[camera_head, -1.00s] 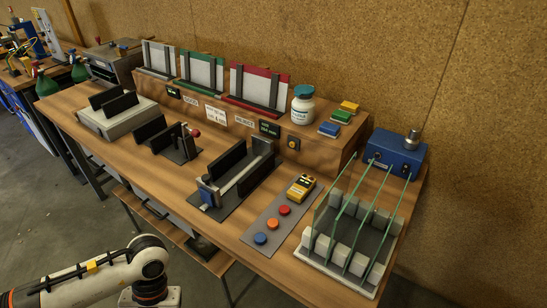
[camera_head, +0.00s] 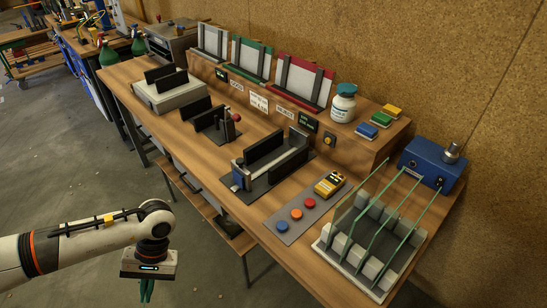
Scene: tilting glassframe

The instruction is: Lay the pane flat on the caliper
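I cannot tell surely which fixture is the caliper; one candidate is the dark fixture with a red-knobbed lever (camera_head: 208,124) in the middle of the bench. Another is the fixture with two black walls and a silver bar (camera_head: 270,163), to its right. A faint clear pane appears to stand in the pale slotted rack with green rods (camera_head: 322,243) at the bench's right end, but its outline is hard to see. My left gripper (camera_head: 147,292) hangs over the floor in front of the bench, away from all of these, with green fingers pointing down. My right gripper is out of view.
Three upright holders with pale panels (camera_head: 250,60) stand on the raised wooden shelf, with a white bottle (camera_head: 342,103). A yellow device (camera_head: 329,184) and three coloured buttons (camera_head: 296,214) are near the front edge. A blue box (camera_head: 432,160) is behind the rack.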

